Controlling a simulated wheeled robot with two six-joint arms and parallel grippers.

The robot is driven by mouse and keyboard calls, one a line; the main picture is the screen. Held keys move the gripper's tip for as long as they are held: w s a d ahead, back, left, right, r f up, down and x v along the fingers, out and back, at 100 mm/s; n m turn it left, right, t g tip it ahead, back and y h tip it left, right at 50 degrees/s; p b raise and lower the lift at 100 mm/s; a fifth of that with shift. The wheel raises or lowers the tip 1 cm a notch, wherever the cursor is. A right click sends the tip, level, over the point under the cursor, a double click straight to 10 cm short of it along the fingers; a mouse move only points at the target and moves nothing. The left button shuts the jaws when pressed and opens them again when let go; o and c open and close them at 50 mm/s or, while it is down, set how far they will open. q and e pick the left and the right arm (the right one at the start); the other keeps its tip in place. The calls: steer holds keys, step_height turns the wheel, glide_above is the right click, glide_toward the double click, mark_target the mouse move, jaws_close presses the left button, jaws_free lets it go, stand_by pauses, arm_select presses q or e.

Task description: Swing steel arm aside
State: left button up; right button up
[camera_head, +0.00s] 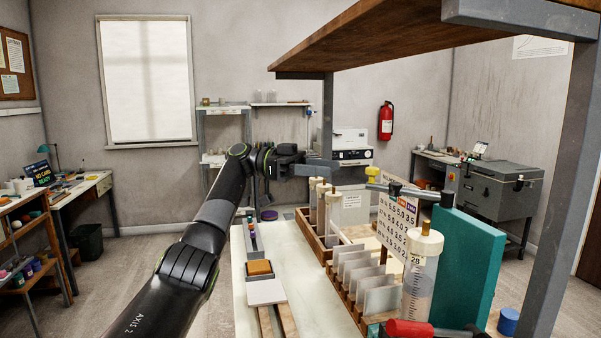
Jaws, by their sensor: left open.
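A short grey metal arm (408,191) lies roughly level above the white number card, in the right half of the head view. My left gripper (328,168) is open and appears empty. It is left of the yellow knob, above the wooden rack, with a visible gap in the picture. Its exact depth relative to the arm is hard to tell. My right gripper is not in view.
A wooden rack (342,262) with tubes and pale plates stands on the bench. A large capped cylinder (420,275) and a teal panel (470,262) stand at right. A grey post (568,170) and a wooden shelf (370,38) bound the right and top.

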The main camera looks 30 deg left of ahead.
arm_select(q)
steer(key=shift+s+a, duration=0.2)
steer(key=shift+a, duration=1.05)
steer(key=shift+s+a, duration=0.2)
steer(key=shift+a, duration=1.05)
